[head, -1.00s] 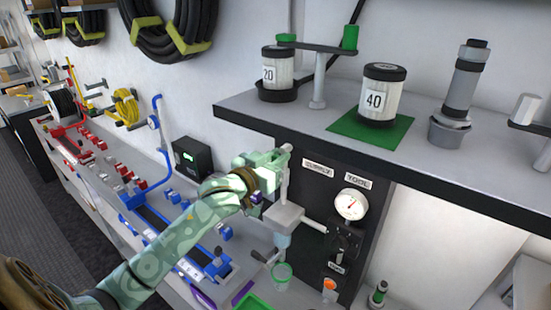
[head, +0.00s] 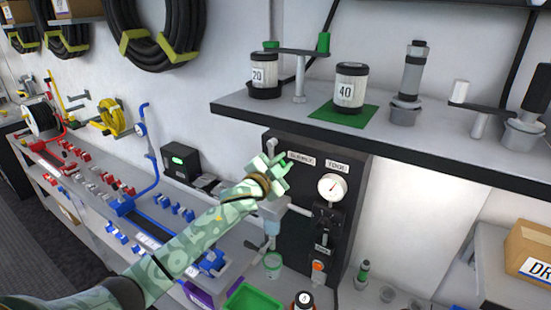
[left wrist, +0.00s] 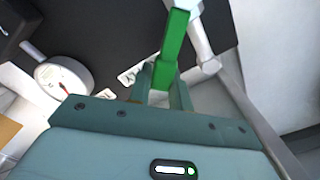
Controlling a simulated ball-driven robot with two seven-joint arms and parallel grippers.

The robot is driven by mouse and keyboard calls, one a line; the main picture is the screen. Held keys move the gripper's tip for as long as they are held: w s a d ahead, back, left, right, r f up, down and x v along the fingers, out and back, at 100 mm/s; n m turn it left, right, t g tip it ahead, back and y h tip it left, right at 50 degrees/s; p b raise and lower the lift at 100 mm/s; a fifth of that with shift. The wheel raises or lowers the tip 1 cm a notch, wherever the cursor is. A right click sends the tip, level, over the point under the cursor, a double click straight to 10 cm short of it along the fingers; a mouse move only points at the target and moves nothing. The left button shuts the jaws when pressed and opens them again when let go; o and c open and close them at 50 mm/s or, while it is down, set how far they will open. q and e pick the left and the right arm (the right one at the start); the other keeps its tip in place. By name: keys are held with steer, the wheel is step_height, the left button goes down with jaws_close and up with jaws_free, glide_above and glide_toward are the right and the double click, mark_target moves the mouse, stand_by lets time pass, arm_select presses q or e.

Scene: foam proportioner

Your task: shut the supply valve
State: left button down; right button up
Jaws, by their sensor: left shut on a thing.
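The supply valve's bright green lever handle (left wrist: 173,48) rises from between the fingers of my left gripper (left wrist: 161,85) in the left wrist view. The gripper is shut on it. In the head view my left gripper (head: 275,170) is at the upper left of the black panel (head: 348,165), just left of the SUPPLY label (head: 300,158). The grey pipe (left wrist: 201,45) runs close beside the handle. My fingers hide much of the valve body. My right gripper is not in view.
A pressure gauge (head: 332,187) sits on the panel right of my gripper, below the TOOL label (head: 337,166). A grey shelf (head: 390,135) with canisters overhangs the panel. A clear cup (head: 272,262) and a green tray (head: 254,299) are below.

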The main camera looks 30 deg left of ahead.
mark_target(298, 164)
arm_select(q)
steer(key=f+m, duration=0.1)
steer(key=d+f+m, duration=0.1)
steer(key=m, duration=0.1)
steer(key=d+m, duration=0.1)
steer(key=shift+s+f+m+b, duration=0.1)
steer(key=shift+f+m+b, duration=0.2)
steer(key=shift+f+b, duration=0.1)
steer(key=shift+d+f+m+b, duration=0.15)
steer(key=shift+f+m+b, duration=0.2)
steer(key=shift+f+m, duration=0.6)
steer(key=shift+d+f+m+b, duration=0.1)
steer(key=shift+f+m+b, duration=0.35)
steer(key=shift+m, duration=0.8)
steer(key=shift+f, duration=0.2)
steer(key=c, duration=1.3)
jaws_free()
steer(key=s, duration=0.5)
steer(key=s+a, duration=0.1)
steer(key=s, duration=0.5)
steer(key=s+b, duration=0.1)
steer(key=s, duration=0.4)
steer(key=shift+s+a, duration=0.15)
